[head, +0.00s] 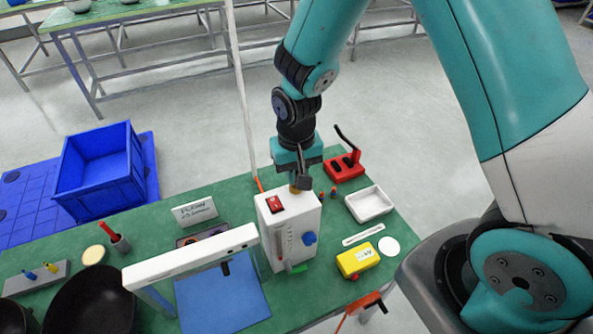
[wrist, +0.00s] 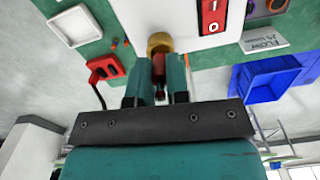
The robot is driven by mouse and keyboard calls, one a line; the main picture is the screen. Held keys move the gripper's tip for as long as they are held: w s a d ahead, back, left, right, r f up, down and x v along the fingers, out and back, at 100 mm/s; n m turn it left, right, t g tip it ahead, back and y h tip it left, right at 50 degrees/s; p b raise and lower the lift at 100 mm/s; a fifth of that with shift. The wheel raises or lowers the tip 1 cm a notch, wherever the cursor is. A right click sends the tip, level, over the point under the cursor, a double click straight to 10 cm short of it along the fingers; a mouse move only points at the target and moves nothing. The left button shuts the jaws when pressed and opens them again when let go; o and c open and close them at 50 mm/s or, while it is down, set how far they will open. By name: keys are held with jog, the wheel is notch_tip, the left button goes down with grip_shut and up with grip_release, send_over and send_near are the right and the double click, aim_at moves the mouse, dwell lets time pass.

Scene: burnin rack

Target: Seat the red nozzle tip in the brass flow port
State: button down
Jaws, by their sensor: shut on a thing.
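My gripper (wrist: 157,72) is shut on the red nozzle tip (wrist: 158,66), which sits between the two teal fingers in the wrist view. The far end of the tip meets or overlaps the brass flow port (wrist: 159,40), a round brass ring on the white box. I cannot tell whether the tip is inside the port or just in front of it. In the head view my gripper (head: 300,180) is at the top back edge of the white box (head: 288,225). A bit of the brass port (head: 294,190) shows there; the red tip is hidden.
The box has a red switch (head: 275,204) and a blue knob (head: 310,238). Nearby are a red holder (head: 343,168), a white tray (head: 369,203), a yellow box (head: 357,259) and small loose pieces (head: 321,194). A white arch (head: 190,258) stands left, over a blue mat (head: 220,300).

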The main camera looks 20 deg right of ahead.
jog(key=shift+f+b, duration=0.7)
jog(key=shift+f, duration=0.3)
jog(key=c, duration=1)
grip_release()
jog(key=shift+r, duration=0.1)
notch_tip(320, 180, up, 17)
jog(key=b, duration=0.3)
jog(key=shift+r, duration=0.2)
jog(key=s+a+f+n+y+b, duration=0.1)
jog(key=s+n+b, duration=0.1)
jog(key=s, duration=0.4)
jog(key=s+a+f+n+y+b, duration=0.1)
jog(key=s+a+f+n+b, duration=0.1)
jog(key=s, duration=0.4)
jog(key=s+a+f+n+y+b, duration=0.1)
jog(key=s+n+y+b, duration=0.1)
jog(key=s+n, duration=0.2)
jog(key=shift+s+a+f+b, duration=0.15)
jog(key=shift+s+f+b, duration=0.05)
jog(key=shift+s, duration=0.4)
jog(key=shift+s+a+f+b, duration=0.1)
jog(key=shift+s+f+b, duration=0.1)
jog(key=shift+s, duration=0.35)
